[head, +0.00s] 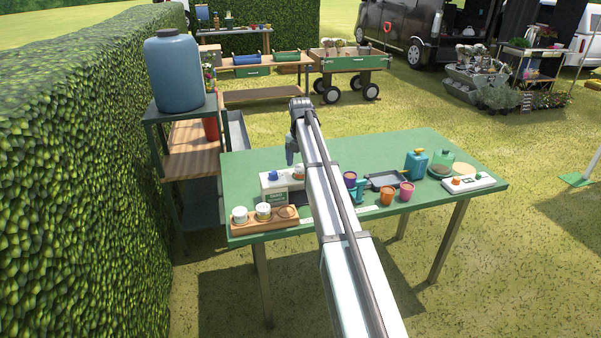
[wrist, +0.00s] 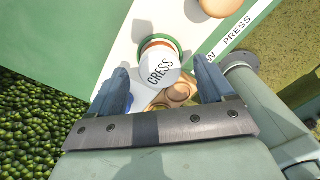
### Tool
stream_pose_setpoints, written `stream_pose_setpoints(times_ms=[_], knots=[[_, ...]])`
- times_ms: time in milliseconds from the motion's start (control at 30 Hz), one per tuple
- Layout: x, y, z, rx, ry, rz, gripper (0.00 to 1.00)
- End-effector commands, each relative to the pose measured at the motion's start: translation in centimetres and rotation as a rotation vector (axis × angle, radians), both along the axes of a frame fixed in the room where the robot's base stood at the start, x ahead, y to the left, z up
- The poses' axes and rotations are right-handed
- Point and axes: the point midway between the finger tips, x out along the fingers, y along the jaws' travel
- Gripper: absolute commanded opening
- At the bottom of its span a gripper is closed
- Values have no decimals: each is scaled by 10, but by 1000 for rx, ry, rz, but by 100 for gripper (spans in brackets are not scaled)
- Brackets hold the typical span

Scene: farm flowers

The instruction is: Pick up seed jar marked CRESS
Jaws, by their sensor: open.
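The seed jar marked CRESS (wrist: 160,66) has a white lid with dark lettering and green and orange bands on its side. In the wrist view it lies ahead of my gripper (wrist: 162,84), in the gap between the two spread blue-grey fingers, with no clear contact. In the head view my gripper (head: 291,158) points down above a white box (head: 284,191) on the green table. A small white-topped jar (head: 299,171) shows there beside my arm; its lettering is too small to read. My gripper is open and empty.
A wooden tray (head: 250,223) with white-lidded jars stands at the table's front left. Orange and pink cups (head: 387,196), a dark tray (head: 383,179) and a teal can (head: 416,163) stand to the right. A hedge borders the left.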

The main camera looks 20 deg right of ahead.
Motion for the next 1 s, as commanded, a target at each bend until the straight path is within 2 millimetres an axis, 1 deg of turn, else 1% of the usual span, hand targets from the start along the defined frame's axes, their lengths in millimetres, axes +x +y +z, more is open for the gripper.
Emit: stream_pose_setpoints(times_ms=[33,167,400,467,1000], knots=[[-1,0,-8,1,2,0,81],[0,0,-20,0,0,0,81],[0,0,-22,0,0,0,81],[0,0,-22,0,0,0,76],[0,0,-22,0,0,0,25]])
